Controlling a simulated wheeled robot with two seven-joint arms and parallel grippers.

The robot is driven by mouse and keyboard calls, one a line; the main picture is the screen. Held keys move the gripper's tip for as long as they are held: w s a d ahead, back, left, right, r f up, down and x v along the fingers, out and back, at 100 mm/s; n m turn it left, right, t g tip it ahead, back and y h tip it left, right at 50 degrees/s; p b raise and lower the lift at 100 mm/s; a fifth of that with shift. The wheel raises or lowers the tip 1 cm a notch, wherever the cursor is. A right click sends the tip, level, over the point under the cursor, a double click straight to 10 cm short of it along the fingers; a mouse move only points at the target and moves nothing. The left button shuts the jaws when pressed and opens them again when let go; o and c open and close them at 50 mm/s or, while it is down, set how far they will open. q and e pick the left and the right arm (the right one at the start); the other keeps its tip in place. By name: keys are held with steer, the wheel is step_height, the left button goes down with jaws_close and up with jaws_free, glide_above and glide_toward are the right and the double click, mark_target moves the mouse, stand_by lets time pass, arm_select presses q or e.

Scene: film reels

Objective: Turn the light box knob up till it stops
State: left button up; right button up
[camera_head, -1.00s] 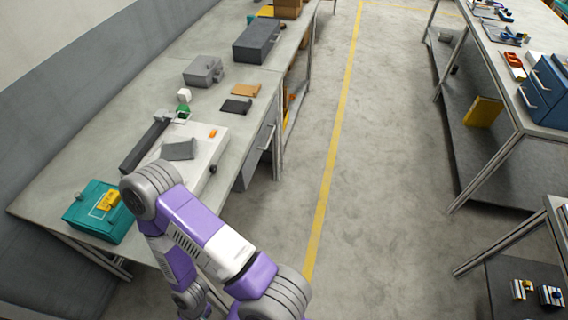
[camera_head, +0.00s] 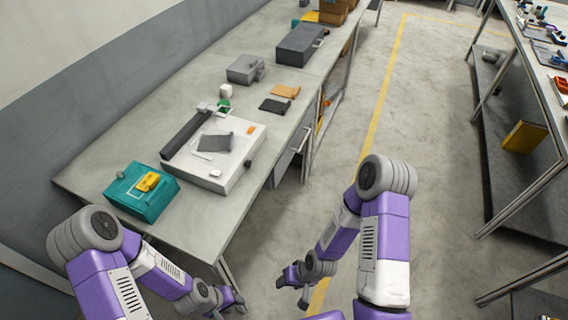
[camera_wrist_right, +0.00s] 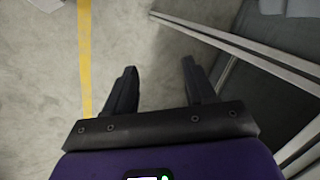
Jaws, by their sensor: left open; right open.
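The light box (camera_head: 238,147) is a white, low box on the workbench, with a small dark knob (camera_head: 248,163) on its aisle-facing side. Its markings are too small to read. My left gripper (camera_head: 236,299) is low at the bottom of the head view, in front of the bench and well apart from the knob; its fingers are small there. My right gripper (camera_head: 291,284) is over the aisle, right of the bench. In the right wrist view it (camera_wrist_right: 160,85) is open and empty, with floor between its fingers.
A teal case (camera_head: 125,198) with a yellow item sits left of the light box. A grey slab (camera_head: 216,143) and black bar (camera_head: 188,132) lie on the box. A grey box (camera_head: 245,69) stands farther back. The aisle floor (camera_head: 420,120) is clear.

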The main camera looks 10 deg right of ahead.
steer(key=w+r+n+t+y+p, duration=0.1)
steer(key=w+r+n+t, duration=0.25)
steer(key=w, duration=0.55)
steer(key=n+t+y+p, duration=0.4)
steer(key=n+t+y, duration=0.1)
steer(key=n, duration=0.6)
glide_toward(250, 164)
steer(key=shift+g, duration=0.25)
steer(key=b+x, duration=0.1)
steer(key=x, duration=0.6)
steer(key=shift+w+a, duration=0.3)
steer(key=shift+c, duration=0.3)
steer(key=c, duration=1)
jaws_close()
